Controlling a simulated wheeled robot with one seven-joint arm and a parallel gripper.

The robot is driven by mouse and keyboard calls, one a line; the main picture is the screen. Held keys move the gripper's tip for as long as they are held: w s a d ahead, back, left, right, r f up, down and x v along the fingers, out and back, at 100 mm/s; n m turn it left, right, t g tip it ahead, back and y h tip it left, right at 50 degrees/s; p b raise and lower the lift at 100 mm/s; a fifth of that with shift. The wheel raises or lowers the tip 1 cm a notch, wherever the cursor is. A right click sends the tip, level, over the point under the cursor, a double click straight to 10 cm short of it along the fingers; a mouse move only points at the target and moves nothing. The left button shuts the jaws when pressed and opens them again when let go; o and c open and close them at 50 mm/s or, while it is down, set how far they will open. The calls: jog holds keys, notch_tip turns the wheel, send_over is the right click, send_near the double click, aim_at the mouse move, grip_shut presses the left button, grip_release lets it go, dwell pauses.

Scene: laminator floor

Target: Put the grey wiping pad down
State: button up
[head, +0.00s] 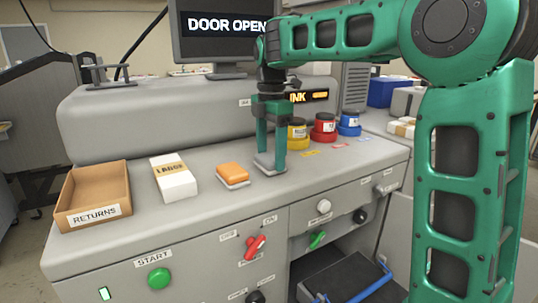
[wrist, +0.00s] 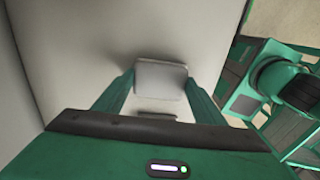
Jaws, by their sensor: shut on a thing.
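The grey wiping pad (head: 268,163) is between the fingers of my gripper (head: 270,150), at the top surface of the grey machine. In the wrist view the pad (wrist: 161,78) shows as a light grey rectangle between the two green fingertips (wrist: 160,88). My gripper is shut on it. The pad is very low over the machine top (head: 215,212); I cannot tell whether its underside touches. An orange pad (head: 233,174) with a pale base lies on the machine top just left of my gripper.
A white labelled pack (head: 175,184) and an open brown returns tray (head: 98,196) stand further left. Yellow (head: 297,134), red (head: 323,127) and blue (head: 348,124) ink pots stand close on the right. A monitor (head: 226,32) reads "DOOR OPEN". The front strip of the top is clear.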

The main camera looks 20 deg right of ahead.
aim_at(271, 156)
jog(key=shift+f, duration=0.1)
jog(key=o, duration=1.4)
notch_tip(271, 156, up, 12)
jog(key=s+d+f+m, duration=0.9)
jog(key=s, duration=0.2)
jog(key=s+d+f+m, duration=0.8)
jog(key=s+m, duration=0.2)
jog(key=s, duration=0.1)
jog(key=s+f+m, duration=0.7)
jog(key=s+f, duration=0.3)
jog(key=s, duration=0.2)
jog(key=shift+s+d+f+m, duration=0.15)
jog(key=shift+s+d+m, duration=0.1)
jog(key=shift+m, duration=0.05)
